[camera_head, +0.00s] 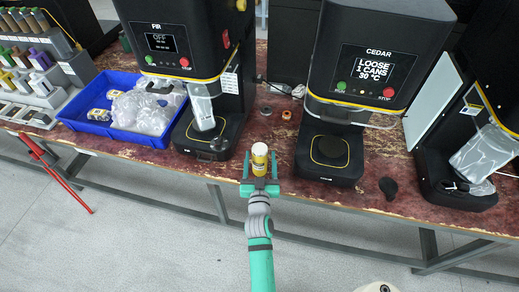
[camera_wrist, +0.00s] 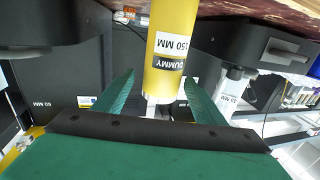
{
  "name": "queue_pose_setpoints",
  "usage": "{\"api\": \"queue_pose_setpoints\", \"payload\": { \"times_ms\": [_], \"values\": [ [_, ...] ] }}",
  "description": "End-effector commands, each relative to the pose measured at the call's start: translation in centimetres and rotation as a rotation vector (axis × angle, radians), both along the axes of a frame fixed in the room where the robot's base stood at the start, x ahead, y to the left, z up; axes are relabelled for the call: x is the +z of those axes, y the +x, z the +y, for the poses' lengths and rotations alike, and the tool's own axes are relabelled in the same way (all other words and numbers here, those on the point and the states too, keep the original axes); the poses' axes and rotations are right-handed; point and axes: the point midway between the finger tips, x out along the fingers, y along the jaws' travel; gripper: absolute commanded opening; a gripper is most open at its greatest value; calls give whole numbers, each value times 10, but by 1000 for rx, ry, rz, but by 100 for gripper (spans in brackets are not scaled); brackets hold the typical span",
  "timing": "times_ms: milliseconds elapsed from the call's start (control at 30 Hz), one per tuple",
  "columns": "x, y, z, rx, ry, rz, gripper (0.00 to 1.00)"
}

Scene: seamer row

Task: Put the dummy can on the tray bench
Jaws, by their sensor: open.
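The dummy can (camera_head: 259,157) is yellow with a pale top and stands upright near the front edge of the worn red-brown bench, between two black machines. In the wrist view the can (camera_wrist: 170,75) appears upside down with a "DUMMY" and "150 MM" label. My gripper (camera_head: 260,168) is at the bench's front edge, its green fingers on either side of the can. In the wrist view my gripper (camera_wrist: 160,85) is open, with gaps between the can and both fingers. No place is visibly marked as the tray bench.
A blue tray (camera_head: 72,118) with bagged items stands at the left of the bench (camera_head: 230,178). The FIR machine (camera_head: 185,60) and the CEDAR machine (camera_head: 365,80) flank the can. Small round parts (camera_head: 286,115) lie behind it. A red-handled tool (camera_head: 55,170) leans at the left.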

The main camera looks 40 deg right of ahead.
Motion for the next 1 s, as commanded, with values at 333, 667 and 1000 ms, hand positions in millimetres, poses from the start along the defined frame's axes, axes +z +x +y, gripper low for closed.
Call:
{"api": "queue_pose_setpoints", "payload": {
  "times_ms": [333,667,1000],
  "values": [
    [0,-37,32,6,0,0,64],
    [0,-44,37,5,0,0,64],
    [-28,-81,124,134,31,43,64]
  ]
}}
